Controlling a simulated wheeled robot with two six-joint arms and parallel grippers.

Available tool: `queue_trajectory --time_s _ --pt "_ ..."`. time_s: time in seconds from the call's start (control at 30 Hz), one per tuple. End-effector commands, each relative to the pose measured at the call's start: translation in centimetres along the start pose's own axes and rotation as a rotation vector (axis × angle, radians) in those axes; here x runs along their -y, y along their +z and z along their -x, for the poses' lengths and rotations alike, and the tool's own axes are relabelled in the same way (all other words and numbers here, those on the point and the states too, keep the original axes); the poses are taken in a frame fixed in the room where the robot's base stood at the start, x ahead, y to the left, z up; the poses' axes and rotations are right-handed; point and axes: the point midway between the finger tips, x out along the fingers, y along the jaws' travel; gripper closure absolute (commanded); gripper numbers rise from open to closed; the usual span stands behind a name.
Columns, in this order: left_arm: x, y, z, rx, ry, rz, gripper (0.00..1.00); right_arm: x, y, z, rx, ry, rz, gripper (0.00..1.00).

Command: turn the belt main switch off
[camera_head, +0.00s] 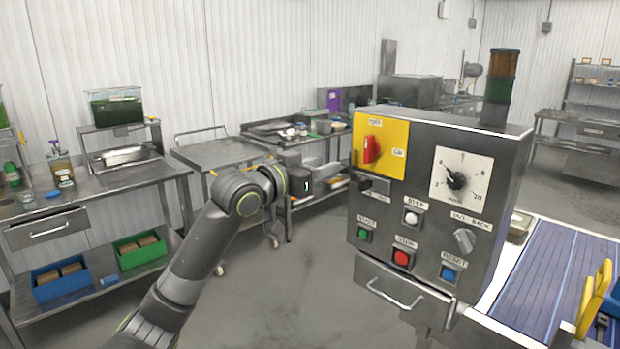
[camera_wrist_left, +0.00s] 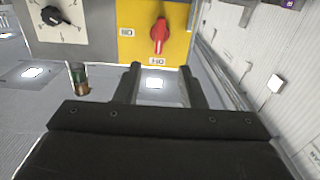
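The belt main switch is a red handle (camera_head: 371,150) on a yellow plate (camera_head: 395,136) at the top left of the grey control box (camera_head: 455,135). The handle stands upright, in line with the OFF label above it; the ON label is to its right. My left arm reaches toward the box from the lower left. In the left wrist view, which is upside down, my left gripper (camera_wrist_left: 160,72) is open and empty, its two fingers apart. The red handle (camera_wrist_left: 160,35) is ahead of them, apart from the fingers. My right gripper is not in view.
The box also carries a dial (camera_head: 462,180), several buttons, a grey knob (camera_head: 465,240) and a beacon (camera_head: 500,88). A blue conveyor belt (camera_head: 560,270) runs at the right. Steel tables stand left and behind. The floor left of the box is clear.

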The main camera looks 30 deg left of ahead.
Motion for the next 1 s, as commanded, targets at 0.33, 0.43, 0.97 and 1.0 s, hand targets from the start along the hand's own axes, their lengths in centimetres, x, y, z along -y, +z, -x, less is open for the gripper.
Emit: queue_trajectory --time_s 0.33,0.43,0.97,1.0 --pt "0.0 0.1 2.6 0.001 0.000 0.001 0.64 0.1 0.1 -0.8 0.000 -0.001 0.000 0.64" --pt "0.0 0.0 2.7 0.001 0.000 0.002 0.64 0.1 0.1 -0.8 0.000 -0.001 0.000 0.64" --pt "1.1 1.8 2.1 0.021 -0.022 0.023 0.64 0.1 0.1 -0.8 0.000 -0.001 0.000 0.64" --pt "1.9 3.2 1.7 0.037 -0.040 0.038 0.64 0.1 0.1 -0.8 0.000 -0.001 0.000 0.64"
